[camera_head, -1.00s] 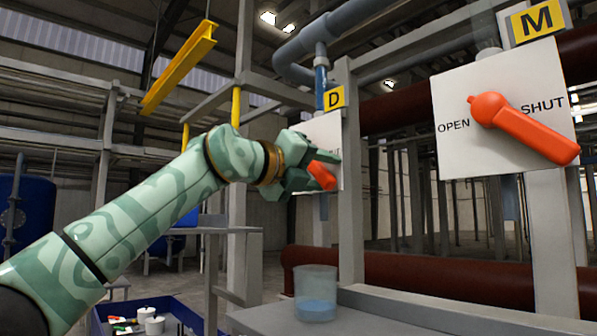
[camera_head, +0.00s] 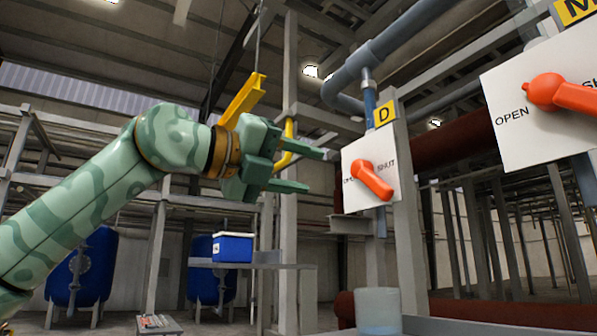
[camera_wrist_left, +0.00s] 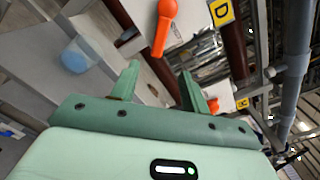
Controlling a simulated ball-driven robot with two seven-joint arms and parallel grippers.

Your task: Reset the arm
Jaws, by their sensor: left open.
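My left gripper (camera_head: 306,170) is green, open and empty. It hangs in the air to the left of the white panel (camera_head: 353,198) under the yellow "D" sign, apart from it. On that panel sits an orange lever (camera_head: 373,180), pointing down and to the right toward the SHUT side. In the left wrist view, the open fingers (camera_wrist_left: 157,85) show with nothing between them, and the orange lever (camera_wrist_left: 163,30) lies beyond them. My right gripper is not in view.
A second white panel (camera_head: 515,140) with an orange lever (camera_head: 565,95) stands at the right. A clear beaker (camera_head: 378,310) stands low near the D post. A blue and white cooler box (camera_head: 233,247) sits on a grey platform at the back. Yellow and grey beams rise behind the arm.

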